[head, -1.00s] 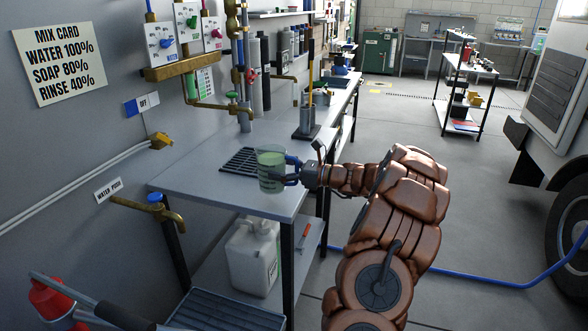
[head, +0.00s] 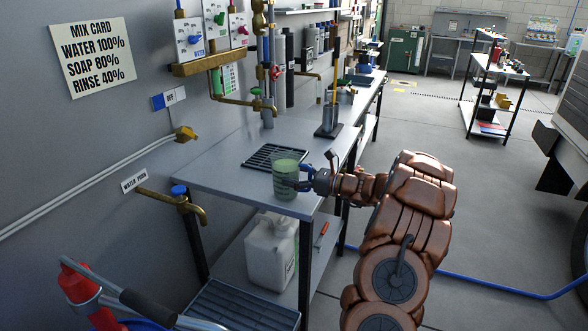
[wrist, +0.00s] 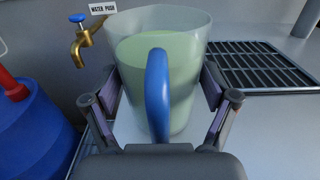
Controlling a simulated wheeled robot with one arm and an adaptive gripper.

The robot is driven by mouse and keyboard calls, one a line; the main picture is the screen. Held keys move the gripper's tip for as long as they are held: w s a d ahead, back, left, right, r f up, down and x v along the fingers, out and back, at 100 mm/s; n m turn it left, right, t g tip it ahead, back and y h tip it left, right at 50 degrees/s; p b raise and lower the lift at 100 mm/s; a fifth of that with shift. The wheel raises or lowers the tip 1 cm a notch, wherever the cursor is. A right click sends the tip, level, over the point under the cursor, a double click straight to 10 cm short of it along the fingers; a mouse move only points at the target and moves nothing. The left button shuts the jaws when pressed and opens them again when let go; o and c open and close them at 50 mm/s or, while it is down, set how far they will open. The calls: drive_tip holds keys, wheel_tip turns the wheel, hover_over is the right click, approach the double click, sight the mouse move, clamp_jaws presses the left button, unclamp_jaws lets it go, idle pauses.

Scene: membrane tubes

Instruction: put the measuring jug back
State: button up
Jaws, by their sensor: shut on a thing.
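The measuring jug (head: 286,176) is clear with a blue handle and holds pale green liquid. It is upright over the near part of the grey bench (head: 225,180); I cannot tell whether its base touches the top. My gripper (head: 300,180) is shut on the jug from the right. In the wrist view the jug (wrist: 185,75) fills the middle, its blue handle toward me, with my gripper's fingers (wrist: 160,105) on either side. The black drain grate (head: 272,156) lies in the bench top just behind the jug.
A brass tap (head: 185,207) marked water push sticks out from the wall at the bench's near end. A white canister (head: 270,255) stands on the lower shelf. A black stand (head: 329,128) is farther back. Bare bench top lies left of the grate.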

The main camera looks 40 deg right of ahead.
drive_tip(key=shift+f, duration=0.1)
idle(0.3)
drive_tip(key=o, duration=1.6)
drive_tip(key=shift+c, duration=0.2)
drive_tip(key=b+v, duration=0.1)
drive_tip(key=v, duration=1.1)
drive_tip(key=shift+a, duration=0.1)
